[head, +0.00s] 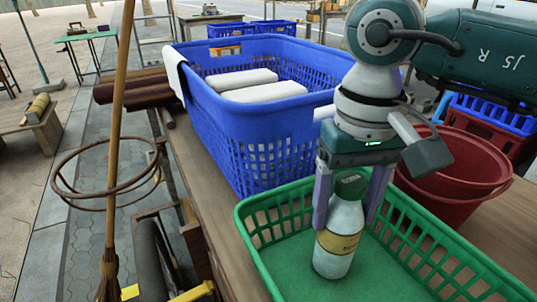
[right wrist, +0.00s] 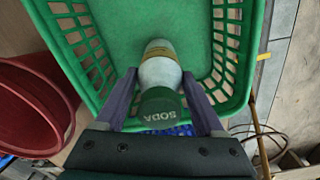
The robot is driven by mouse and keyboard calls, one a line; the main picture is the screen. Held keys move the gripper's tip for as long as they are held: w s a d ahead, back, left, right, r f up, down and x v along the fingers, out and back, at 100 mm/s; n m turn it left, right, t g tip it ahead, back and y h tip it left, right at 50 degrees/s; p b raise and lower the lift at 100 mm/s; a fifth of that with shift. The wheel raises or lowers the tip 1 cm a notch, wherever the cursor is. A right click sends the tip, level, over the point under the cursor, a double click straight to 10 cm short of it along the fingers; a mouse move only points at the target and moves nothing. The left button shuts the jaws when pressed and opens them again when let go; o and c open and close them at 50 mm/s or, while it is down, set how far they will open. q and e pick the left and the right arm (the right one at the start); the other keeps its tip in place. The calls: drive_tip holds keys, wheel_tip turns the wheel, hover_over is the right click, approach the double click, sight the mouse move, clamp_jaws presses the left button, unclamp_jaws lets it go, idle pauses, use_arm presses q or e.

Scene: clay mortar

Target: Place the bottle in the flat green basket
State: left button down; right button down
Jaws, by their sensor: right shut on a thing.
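A white bottle (head: 337,245) with a green cap and a yellow band is upright inside the flat green basket (head: 268,215). My right gripper (head: 346,205) is shut on the bottle near its neck, with one finger on each side. In the right wrist view the bottle (right wrist: 160,72) lies between the fingers (right wrist: 164,100), and its cap reads SODA. The green basket floor (right wrist: 120,30) shows beyond it. I cannot tell whether the bottle's base touches the basket floor. My left gripper is not in view.
A tall blue crate (head: 270,130) with white rolled cloths (head: 262,92) stands behind the green basket. A red bucket (head: 455,165) is at its right; it also shows in the right wrist view (right wrist: 30,110). A broom (head: 112,200) stands at the left, beyond the table edge.

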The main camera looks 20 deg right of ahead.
drive_tip(key=shift+w, duration=0.1)
drive_tip(key=shift+f, duration=0.2)
unclamp_jaws()
drive_tip(key=shift+r, duration=0.15)
wheel_tip(320, 180, up, 12)
drive_tip(key=shift+r, duration=0.1)
idle(0.4)
